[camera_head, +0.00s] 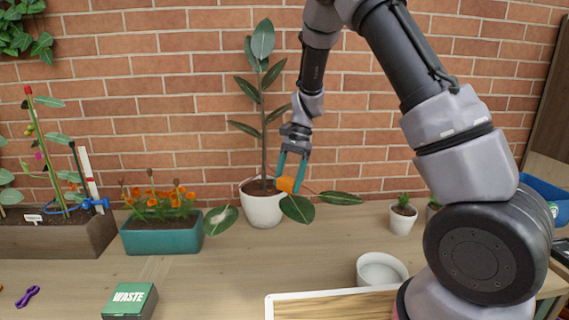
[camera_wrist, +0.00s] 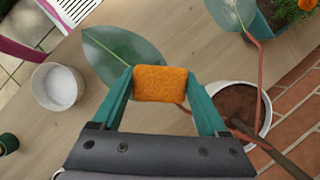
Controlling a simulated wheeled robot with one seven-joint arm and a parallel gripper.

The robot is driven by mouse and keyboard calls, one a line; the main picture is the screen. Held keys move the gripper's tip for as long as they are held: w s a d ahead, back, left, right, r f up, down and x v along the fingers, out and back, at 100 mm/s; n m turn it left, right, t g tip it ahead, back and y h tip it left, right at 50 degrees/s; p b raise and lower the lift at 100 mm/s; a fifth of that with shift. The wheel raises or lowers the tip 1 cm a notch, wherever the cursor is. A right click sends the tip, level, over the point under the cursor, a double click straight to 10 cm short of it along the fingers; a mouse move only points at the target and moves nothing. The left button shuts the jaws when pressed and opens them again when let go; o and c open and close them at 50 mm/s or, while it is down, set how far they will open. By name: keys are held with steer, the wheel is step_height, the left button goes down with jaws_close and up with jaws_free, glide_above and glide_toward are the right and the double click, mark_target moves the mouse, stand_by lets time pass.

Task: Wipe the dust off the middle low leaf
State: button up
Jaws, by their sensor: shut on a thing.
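The plant stands in a white pot (camera_head: 263,206), with three low leaves spread near the table. The middle low leaf (camera_head: 297,209) looks mostly dark green. It also shows in the wrist view (camera_wrist: 112,52), partly behind the sponge. The left low leaf (camera_head: 221,220) looks paler and greyish, and the right low leaf (camera_head: 340,198) is green. My gripper (camera_head: 290,178) is shut on an orange sponge (camera_wrist: 161,84), just above the stem end of the middle leaf. I cannot tell whether sponge and leaf touch.
A teal planter of orange flowers (camera_head: 163,237) stands left of the plant. A white bowl (camera_head: 381,270) and a small potted plant (camera_head: 403,216) are at right. A green waste box (camera_head: 130,300) is at front left. A wooden-topped tray (camera_head: 330,304) lies at front. Bare table lies between.

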steer(key=shift+w+r, duration=0.1)
steer(key=shift+r, duration=2.5)
